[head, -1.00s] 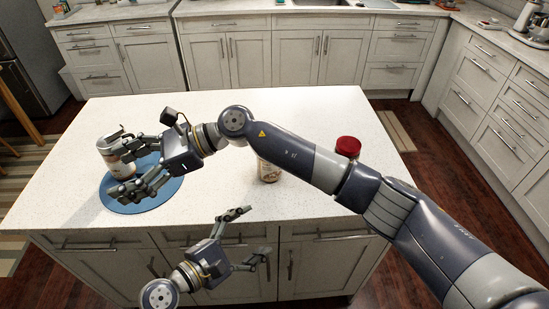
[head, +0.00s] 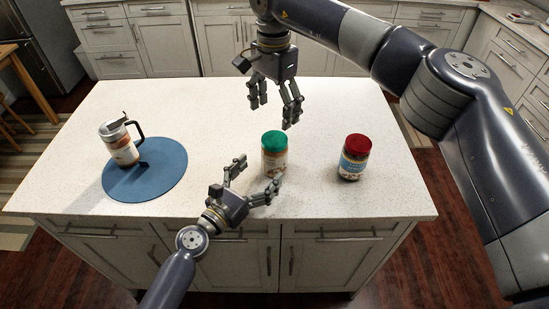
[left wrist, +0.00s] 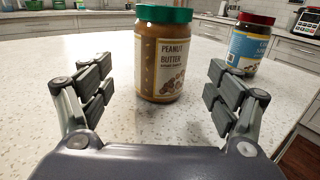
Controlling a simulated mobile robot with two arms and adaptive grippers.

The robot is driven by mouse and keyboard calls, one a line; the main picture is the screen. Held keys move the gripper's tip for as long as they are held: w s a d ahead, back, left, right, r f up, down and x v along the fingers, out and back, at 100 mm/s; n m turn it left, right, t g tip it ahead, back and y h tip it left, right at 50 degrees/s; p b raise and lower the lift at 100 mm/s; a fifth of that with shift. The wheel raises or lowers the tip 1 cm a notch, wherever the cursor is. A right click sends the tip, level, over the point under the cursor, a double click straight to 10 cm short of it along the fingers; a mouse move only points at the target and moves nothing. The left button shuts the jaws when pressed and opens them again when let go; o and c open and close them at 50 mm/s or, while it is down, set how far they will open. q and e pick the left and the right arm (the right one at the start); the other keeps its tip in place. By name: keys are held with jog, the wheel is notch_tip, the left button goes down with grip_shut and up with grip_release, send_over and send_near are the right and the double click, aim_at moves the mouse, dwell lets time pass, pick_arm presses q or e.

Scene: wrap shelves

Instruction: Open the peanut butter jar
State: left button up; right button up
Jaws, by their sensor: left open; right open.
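The peanut butter jar (head: 274,160) stands upright on the island counter with its green lid (head: 274,140) on. In the left wrist view the jar (left wrist: 162,60) is ahead, between the lines of my open fingers, its label facing me. My left gripper (head: 256,176) is open and empty at the counter's front edge, its fingers just short of the jar; I see no contact. My right gripper (head: 273,112) is open and empty, above and behind the jar, fingers pointing down toward the lid.
A red-lidded jar (head: 354,158) with a blue label stands to the right; it also shows in the left wrist view (left wrist: 250,45). A travel mug with a handle (head: 122,144) stands on a round blue mat (head: 168,180) at the left. The counter (head: 210,115) is otherwise clear.

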aim_at(267, 165)
pick_arm(q)
jog(key=x, duration=0.6)
jog(key=shift+w+d, duration=0.15)
jog(key=shift+d, duration=0.1)
